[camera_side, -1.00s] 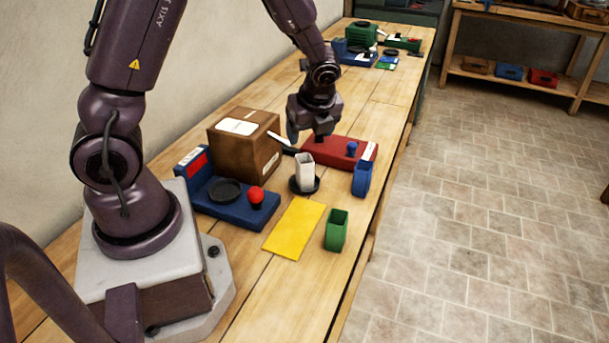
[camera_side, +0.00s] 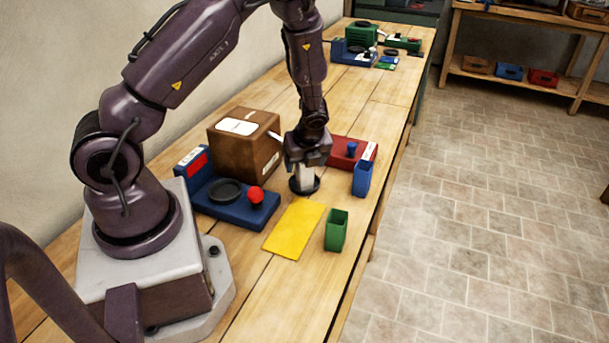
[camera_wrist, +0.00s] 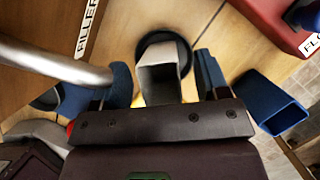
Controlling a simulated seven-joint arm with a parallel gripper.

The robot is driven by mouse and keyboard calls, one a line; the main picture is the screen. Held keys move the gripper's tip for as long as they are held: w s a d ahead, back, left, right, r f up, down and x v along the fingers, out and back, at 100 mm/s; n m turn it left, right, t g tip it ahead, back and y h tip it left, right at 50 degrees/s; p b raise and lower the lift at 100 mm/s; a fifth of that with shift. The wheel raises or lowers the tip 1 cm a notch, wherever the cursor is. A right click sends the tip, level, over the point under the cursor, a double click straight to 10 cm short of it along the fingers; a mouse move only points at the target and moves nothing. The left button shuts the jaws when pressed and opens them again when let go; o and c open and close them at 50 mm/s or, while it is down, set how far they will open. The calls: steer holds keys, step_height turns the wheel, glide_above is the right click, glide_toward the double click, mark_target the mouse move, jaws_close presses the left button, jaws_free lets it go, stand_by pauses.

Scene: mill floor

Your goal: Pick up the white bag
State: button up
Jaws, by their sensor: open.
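The white bag (camera_side: 305,180), an open-topped upright pouch, stands on a round black dish (camera_side: 304,190) on the bench. My gripper (camera_side: 306,163) points down over it and hides its upper part in the side view. In the wrist view the bag (camera_wrist: 161,78) shows its open mouth between my two blue-tipped fingers (camera_wrist: 165,82). The fingers are apart, one on each side of the bag; I cannot tell whether either touches it.
A brown box (camera_side: 230,150) with a spout stands left of the bag. A red base (camera_side: 340,150) lies behind it, a blue cup (camera_side: 362,179) to its right.

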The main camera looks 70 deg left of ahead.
steer(key=shift+a+f, duration=0.25)
steer(key=shift+f, duration=0.35)
steer(key=c, duration=1.1)
steer(key=shift+r, duration=0.1)
